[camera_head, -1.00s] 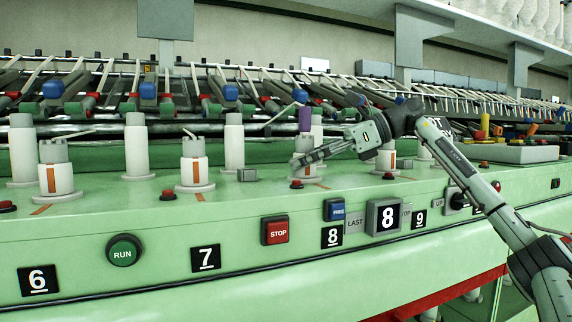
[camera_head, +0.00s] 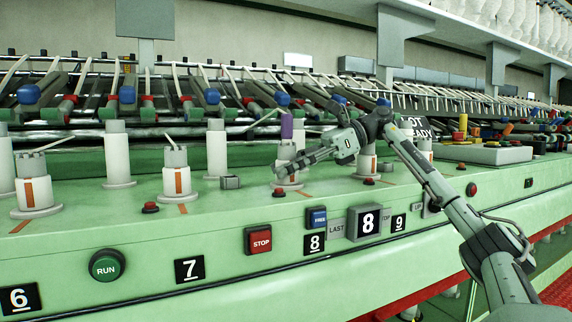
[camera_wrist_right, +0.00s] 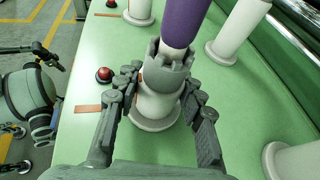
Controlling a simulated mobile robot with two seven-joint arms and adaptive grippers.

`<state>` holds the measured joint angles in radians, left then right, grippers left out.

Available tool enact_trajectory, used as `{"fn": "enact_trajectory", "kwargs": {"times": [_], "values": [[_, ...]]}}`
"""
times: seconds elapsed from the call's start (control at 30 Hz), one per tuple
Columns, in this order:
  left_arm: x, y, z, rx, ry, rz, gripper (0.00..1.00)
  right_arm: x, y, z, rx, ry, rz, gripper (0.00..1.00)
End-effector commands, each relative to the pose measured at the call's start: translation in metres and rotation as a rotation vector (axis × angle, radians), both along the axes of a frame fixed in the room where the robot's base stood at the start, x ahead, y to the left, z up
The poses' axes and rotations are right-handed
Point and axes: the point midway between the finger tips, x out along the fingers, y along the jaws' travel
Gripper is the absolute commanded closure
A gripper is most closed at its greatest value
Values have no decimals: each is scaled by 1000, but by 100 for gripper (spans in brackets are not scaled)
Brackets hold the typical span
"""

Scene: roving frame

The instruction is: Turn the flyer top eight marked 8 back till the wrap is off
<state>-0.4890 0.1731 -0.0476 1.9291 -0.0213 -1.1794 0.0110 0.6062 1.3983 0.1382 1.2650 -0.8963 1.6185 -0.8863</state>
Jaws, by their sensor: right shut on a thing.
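The flyer top eight (camera_head: 287,150) is a grey notched crown on a white base, behind the 8 plate (camera_head: 315,243). It also shows in the right wrist view (camera_wrist_right: 168,72). I cannot make out separate wrap strands. My left gripper is not in the head view.
Flyer top seven (camera_head: 176,157) stands to the left with an orange stripe. A red button (camera_wrist_right: 104,75) and an orange deck mark (camera_wrist_right: 88,108) lie beside top eight. The STOP button (camera_head: 258,239), FREE button (camera_head: 317,218) and a display reading 8 (camera_head: 368,222) are on the front panel.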

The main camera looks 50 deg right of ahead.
Motion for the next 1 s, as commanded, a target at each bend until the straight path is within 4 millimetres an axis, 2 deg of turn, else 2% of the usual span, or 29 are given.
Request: {"fn": "enact_trajectory", "kwargs": {"times": [0.23, 0.27, 0.43, 0.77, 1.0], "values": [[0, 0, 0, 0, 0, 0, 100, 0, 0, -1, -1, 2, 1, 100], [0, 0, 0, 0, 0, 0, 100, 0, 0, -1, -1, 2, 1, 59], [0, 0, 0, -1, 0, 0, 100, 0, 0, -1, -1, 2, 0, 39], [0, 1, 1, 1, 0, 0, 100, -1, -2, 1, -1, 1, -2, 39], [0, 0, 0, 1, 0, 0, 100, -21, -28, 16, -1, -3, -4, 39]]}}
